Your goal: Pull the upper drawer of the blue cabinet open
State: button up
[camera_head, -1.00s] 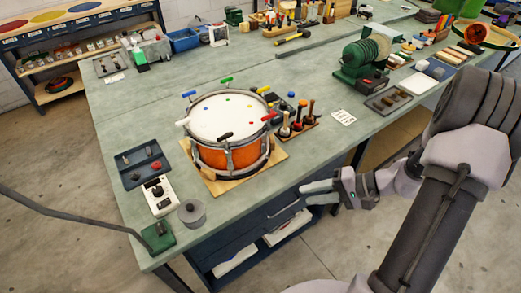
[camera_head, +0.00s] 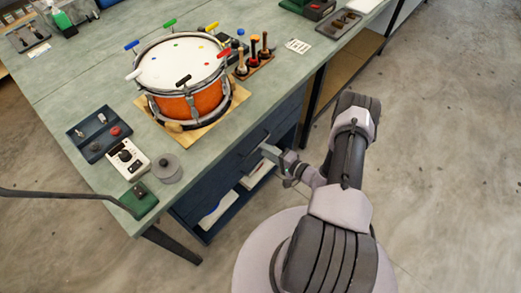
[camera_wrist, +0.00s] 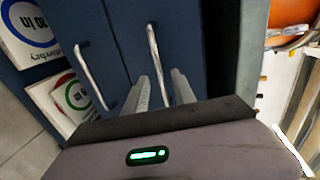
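The blue cabinet (camera_head: 228,167) sits under the near end of the bench, and its drawer fronts look shut. In the wrist view the upper drawer (camera_wrist: 185,35) is the front nearer the bench top, with a silver bar handle (camera_wrist: 155,55). The lower drawer (camera_wrist: 75,18) has a similar handle (camera_wrist: 92,75). My gripper (camera_head: 266,150) is at the cabinet front. In the wrist view my gripper (camera_wrist: 160,82) is open, its two fingers apart, with the end of the upper handle showing between them. I cannot tell whether either finger touches it.
The bench top (camera_head: 95,85) overhangs just above my gripper. White items (camera_head: 218,208) lie on the shelf below the drawers. Floor (camera_head: 440,150) to the right is clear.

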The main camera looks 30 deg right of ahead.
jog(key=shift+x, duration=1.65)
grip_shut()
